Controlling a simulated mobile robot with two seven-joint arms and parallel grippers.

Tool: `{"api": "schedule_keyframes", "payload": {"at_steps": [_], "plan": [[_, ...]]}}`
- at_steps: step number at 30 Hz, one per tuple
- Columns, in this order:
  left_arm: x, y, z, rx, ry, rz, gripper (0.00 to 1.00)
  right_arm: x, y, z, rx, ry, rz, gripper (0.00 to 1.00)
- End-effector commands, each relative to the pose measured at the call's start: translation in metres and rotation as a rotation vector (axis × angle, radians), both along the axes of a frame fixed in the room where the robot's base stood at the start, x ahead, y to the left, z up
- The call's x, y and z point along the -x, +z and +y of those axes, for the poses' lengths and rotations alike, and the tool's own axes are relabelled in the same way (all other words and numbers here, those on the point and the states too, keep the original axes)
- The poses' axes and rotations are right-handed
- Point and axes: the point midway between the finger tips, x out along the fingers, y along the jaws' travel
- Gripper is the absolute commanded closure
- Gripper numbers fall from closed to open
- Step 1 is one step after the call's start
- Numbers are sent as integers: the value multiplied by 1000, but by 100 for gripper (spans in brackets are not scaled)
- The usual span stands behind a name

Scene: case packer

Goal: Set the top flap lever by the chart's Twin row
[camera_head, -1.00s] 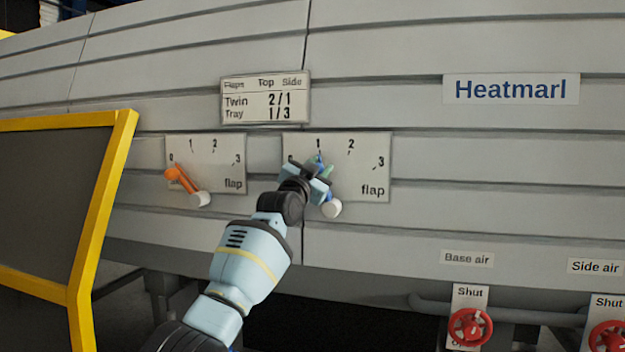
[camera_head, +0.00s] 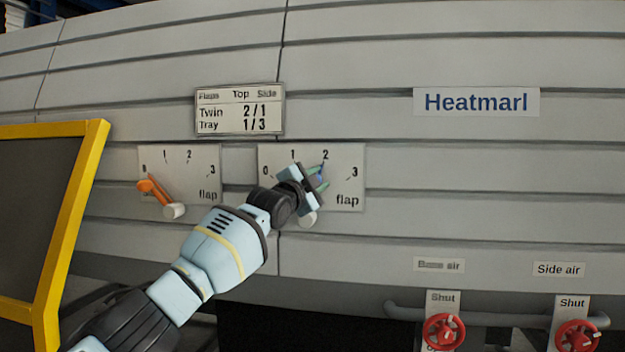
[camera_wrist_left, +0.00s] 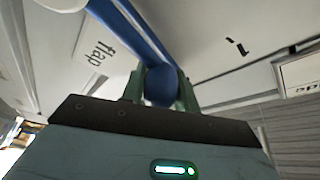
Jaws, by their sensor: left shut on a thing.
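The blue lever (camera_wrist_left: 122,22) belongs to the right-hand flap dial plate (camera_head: 348,176), marked 0 to 3. My left gripper (camera_head: 318,178) is shut on its knob end, which also shows between the fingers in the left wrist view (camera_wrist_left: 160,85). The lever points near the 2 mark; the gripper and wrist hide much of it. Its white pivot (camera_head: 308,219) shows below the wrist. The chart (camera_head: 240,109) above reads Twin 2/1 and Tray 1/3 under Top and Side. My right gripper is not in view.
An orange lever (camera_head: 154,191) on the left flap plate (camera_head: 207,165) points near 0. A yellow-framed panel (camera_head: 85,190) stands at the left. Red valve wheels (camera_head: 444,332) sit low at the right, under Base air and Side air labels. The panel right of the dial is clear.

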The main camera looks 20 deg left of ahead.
Motion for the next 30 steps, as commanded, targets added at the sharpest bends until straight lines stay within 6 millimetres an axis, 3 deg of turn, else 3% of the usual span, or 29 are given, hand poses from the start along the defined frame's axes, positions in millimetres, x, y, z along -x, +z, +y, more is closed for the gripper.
{"api": "schedule_keyframes", "payload": {"at_steps": [14,15,19,30], "plan": [[0,2,-3,-11,-4,-2,100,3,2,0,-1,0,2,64],[0,2,-3,-11,-4,-2,66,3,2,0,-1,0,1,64],[0,2,-3,-11,-4,-1,49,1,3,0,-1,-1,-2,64],[1,0,-2,-12,-3,2,48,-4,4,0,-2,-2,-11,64]]}}
